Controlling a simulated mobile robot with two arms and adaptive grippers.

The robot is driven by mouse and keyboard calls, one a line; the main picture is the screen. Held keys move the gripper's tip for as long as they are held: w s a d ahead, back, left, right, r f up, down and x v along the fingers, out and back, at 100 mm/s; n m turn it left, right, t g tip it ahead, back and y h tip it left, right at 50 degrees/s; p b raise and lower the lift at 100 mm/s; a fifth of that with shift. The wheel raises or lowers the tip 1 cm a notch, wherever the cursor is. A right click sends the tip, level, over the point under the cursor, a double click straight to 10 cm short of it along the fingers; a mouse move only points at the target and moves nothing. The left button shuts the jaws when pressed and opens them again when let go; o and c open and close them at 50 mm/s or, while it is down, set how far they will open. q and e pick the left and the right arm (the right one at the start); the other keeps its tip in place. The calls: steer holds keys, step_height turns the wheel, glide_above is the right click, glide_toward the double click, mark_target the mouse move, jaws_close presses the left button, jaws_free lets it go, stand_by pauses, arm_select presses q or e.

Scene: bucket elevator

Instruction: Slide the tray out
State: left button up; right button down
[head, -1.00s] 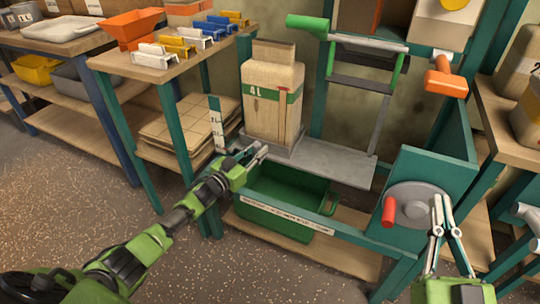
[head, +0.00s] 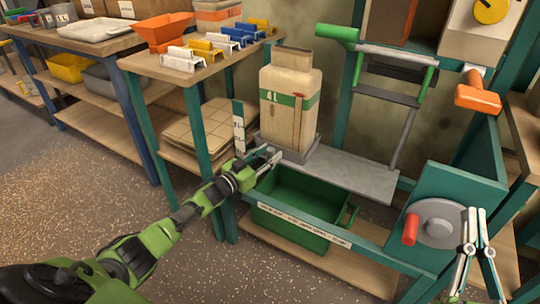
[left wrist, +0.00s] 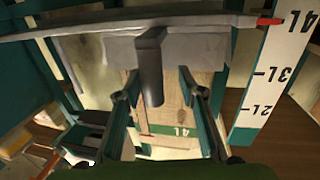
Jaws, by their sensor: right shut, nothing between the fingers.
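A flat grey metal plate (head: 350,178) lies across the teal frame. At its left end, a grey tray-like base (head: 312,150) carries a tan container (head: 290,112) with a green "4L" band. My left gripper (head: 272,158) is at the front of this base, level with it. In the left wrist view, a dark grey handle-like bar (left wrist: 150,68) juts out between the two spread fingers (left wrist: 150,88). I see no clear contact. My right gripper (head: 473,212) is shut and empty, beside the disc with the red knob.
A green bin (head: 292,225) sits below the plate behind a labelled teal rail. A crank disc with a red knob (head: 410,229) is at the right. A white level gauge (head: 239,128) stands left of the container. A shelf with coloured clips (head: 180,62) is further left.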

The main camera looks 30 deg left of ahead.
arm_select(q)
steer(key=shift+d, duration=0.15)
steer(key=shift+s, duration=0.55)
steer(key=v, duration=1.1)
